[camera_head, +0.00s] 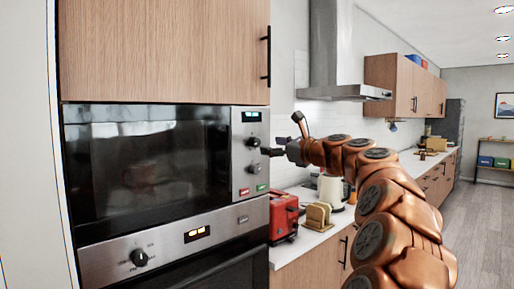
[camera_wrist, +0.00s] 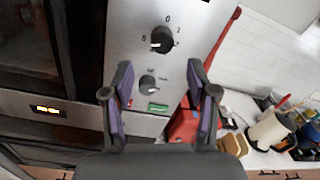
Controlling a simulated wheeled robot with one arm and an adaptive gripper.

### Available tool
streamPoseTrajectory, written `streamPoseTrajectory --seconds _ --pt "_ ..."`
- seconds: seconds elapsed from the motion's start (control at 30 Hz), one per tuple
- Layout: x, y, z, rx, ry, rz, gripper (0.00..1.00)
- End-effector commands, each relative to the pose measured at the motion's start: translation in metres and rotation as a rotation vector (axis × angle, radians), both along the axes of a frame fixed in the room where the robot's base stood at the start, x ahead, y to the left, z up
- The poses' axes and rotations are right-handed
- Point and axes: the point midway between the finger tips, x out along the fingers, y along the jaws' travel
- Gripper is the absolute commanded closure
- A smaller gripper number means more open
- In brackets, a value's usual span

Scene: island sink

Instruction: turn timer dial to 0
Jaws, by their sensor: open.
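The timer dial (camera_wrist: 162,40) is a round black knob on the microwave's steel control panel (camera_wrist: 120,25). A 0 is printed above it, and its white mark points to the lower left, away from the 0. In the head view the timer dial (camera_head: 253,142) is the upper knob, below a small lit display. A smaller second dial (camera_wrist: 148,84) sits below it. My gripper (camera_wrist: 160,66) is open, with its two fingers pointing at the panel, one on each side of the knobs. In the head view my gripper (camera_head: 270,152) is close to the panel; contact is unclear.
A green button (camera_wrist: 157,107) lies under the lower dial. The oven (camera_head: 170,252) is below the microwave. A red toaster (camera_head: 283,217) and a wooden block (camera_head: 318,217) stand on the counter to the right. The cabinet (camera_head: 160,50) is above.

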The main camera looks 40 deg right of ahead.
Motion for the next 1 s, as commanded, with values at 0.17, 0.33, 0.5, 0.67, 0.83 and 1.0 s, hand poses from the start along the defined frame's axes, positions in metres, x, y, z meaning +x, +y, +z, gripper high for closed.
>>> streamPoseTrajectory --seconds 0.17,0.33,0.5,0.67,0.83,1.0 --pt "0.021 -0.006 0.0 -0.003 0.003 -0.009 0.42" --pt "0.043 -0.009 0.0 -0.004 0.003 -0.011 0.42" --pt "0.058 -0.008 0.0 -0.004 0.003 -0.008 0.42" --pt "0.064 -0.007 0.0 -0.004 0.002 -0.006 0.42" --pt "0.065 -0.006 0.001 -0.004 0.002 -0.005 0.42" --pt "0.066 -0.006 0.0 -0.004 0.002 -0.004 0.5"
